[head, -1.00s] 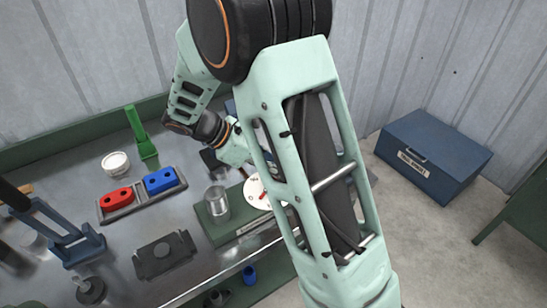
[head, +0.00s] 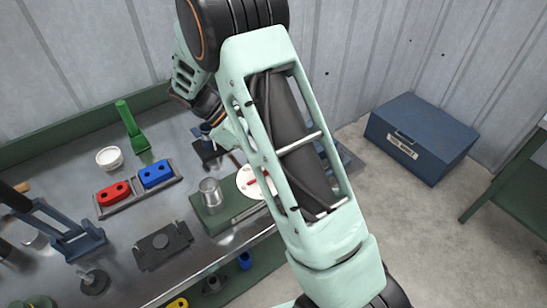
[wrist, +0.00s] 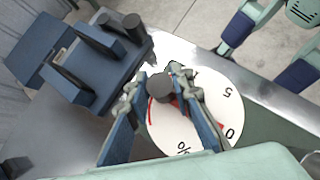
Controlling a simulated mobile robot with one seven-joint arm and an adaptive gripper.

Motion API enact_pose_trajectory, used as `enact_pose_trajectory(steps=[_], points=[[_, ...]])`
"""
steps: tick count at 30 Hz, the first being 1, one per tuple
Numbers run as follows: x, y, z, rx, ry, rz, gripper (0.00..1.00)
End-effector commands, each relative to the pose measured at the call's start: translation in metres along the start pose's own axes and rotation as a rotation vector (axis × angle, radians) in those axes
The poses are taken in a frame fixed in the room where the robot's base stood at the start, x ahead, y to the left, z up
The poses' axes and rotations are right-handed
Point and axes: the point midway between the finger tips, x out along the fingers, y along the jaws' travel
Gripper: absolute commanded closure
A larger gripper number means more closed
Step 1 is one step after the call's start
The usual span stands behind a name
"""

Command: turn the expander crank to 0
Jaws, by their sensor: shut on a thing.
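A white round dial (wrist: 205,112) with black figures, among them 5 and 0, and red marks lies under my gripper in the wrist view. The crank's dark round knob (wrist: 160,88) stands over the dial's left side. My gripper (wrist: 161,84) is shut on this knob, one finger on each side. The fingers cover part of the dial and the crank arm. In the head view the dial (head: 246,186) shows partly beside my arm, on a green base (head: 229,216) with a grey metal cylinder (head: 209,191). My fingertips are hidden there.
A blue clamp-like fixture (wrist: 95,52) stands close to my gripper in the wrist view. The bench also holds a tray with a red block (head: 114,193) and a blue block (head: 156,174), a white cup (head: 110,157) and a green stand (head: 131,128). A blue box (head: 421,138) sits on the floor.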

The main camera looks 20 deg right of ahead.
Motion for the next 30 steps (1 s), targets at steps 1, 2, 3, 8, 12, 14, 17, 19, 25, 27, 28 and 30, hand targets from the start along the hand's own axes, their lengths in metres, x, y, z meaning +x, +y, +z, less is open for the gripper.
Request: enact_pose_trajectory(steps=[1,2,3,8,12,14,17,19,25,27,28,30], points=[[0.000,-0.001,0.000,0.001,-0.001,-0.002,1.00],[0.000,-0.001,0.000,0.001,-0.001,-0.002,1.00],[0.000,-0.001,0.000,0.001,-0.001,-0.002,1.00],[0.001,-0.001,0.000,0.000,-0.001,-0.002,0.78],[0.001,-0.001,0.000,0.000,-0.002,-0.002,0.63],[0.000,-0.001,0.000,0.000,-0.001,-0.001,0.61],[0.000,0.000,0.000,-0.001,-0.001,-0.001,0.61],[0.000,0.000,0.000,-0.001,-0.001,-0.001,0.61],[-0.010,0.001,-0.001,0.000,0.001,0.002,0.61],[-0.021,0.001,-0.001,0.000,0.001,0.003,0.61],[-0.027,0.001,-0.001,-0.001,0.002,0.004,0.61],[-0.042,0.001,-0.001,-0.001,0.002,0.004,0.61]])
